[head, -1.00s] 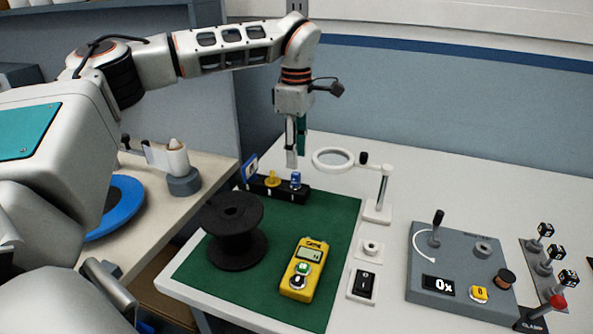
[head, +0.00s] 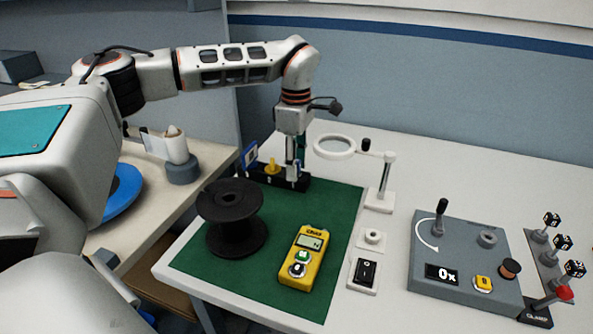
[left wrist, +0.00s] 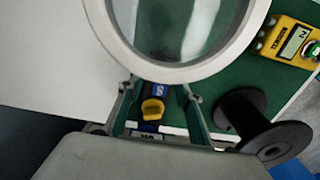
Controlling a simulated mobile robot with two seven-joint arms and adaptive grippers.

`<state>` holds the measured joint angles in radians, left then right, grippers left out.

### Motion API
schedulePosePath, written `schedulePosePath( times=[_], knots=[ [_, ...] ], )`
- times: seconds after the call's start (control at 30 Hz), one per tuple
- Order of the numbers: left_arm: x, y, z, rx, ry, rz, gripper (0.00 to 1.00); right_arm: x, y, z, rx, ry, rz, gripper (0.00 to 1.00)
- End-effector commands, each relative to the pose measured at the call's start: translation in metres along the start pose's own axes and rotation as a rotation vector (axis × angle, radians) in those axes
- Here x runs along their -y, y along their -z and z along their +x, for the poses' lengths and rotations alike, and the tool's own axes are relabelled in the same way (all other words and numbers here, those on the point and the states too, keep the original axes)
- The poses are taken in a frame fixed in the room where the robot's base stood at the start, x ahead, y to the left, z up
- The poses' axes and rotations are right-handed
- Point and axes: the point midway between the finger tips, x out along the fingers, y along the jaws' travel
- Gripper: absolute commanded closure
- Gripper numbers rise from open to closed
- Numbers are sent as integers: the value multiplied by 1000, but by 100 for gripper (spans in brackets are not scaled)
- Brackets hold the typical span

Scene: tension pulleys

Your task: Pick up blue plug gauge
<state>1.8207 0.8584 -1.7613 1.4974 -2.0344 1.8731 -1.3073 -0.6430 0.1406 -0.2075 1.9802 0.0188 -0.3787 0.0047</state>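The blue plug gauge (head: 291,173) stands in the right end of a black rack (head: 262,180), partly hidden by my left gripper. My left gripper (head: 296,163) points down just over it, its fingers at the gauge's height or slightly above. In the left wrist view the two fingers (left wrist: 158,112) are spread apart, with the blue gauge (left wrist: 159,90) and the yellow gauge (left wrist: 152,109) seen in the gap. I cannot tell whether a finger touches the gauge. My right gripper is not in view.
A ring magnifier (head: 334,147) on a stand is close to the right of my left gripper, and its ring fills the top of the wrist view. A black spool (head: 234,222) and a yellow meter (head: 303,256) lie on the green mat (head: 345,215). A grey control box (head: 465,262) is at right.

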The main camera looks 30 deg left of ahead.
Motion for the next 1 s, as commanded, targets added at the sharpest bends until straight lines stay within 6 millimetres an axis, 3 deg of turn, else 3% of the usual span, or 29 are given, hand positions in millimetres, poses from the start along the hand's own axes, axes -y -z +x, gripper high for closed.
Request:
schedulePosePath(
  times=[0.07, 0.2, 0.67, 0.87, 1.0],
  knots=[
    [0, 0, -1, 0, -1, 0, 65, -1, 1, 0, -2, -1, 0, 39],
    [0, 0, -1, 0, -1, 0, 99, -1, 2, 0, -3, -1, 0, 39],
    [0, 0, -6, 1, -2, 0, 100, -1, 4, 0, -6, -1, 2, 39],
    [-1, 0, -27, 1, -4, 0, 100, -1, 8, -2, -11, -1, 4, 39],
    [-1, -1, -58, 2, -7, 1, 100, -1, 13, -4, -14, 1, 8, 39]
  ],
)
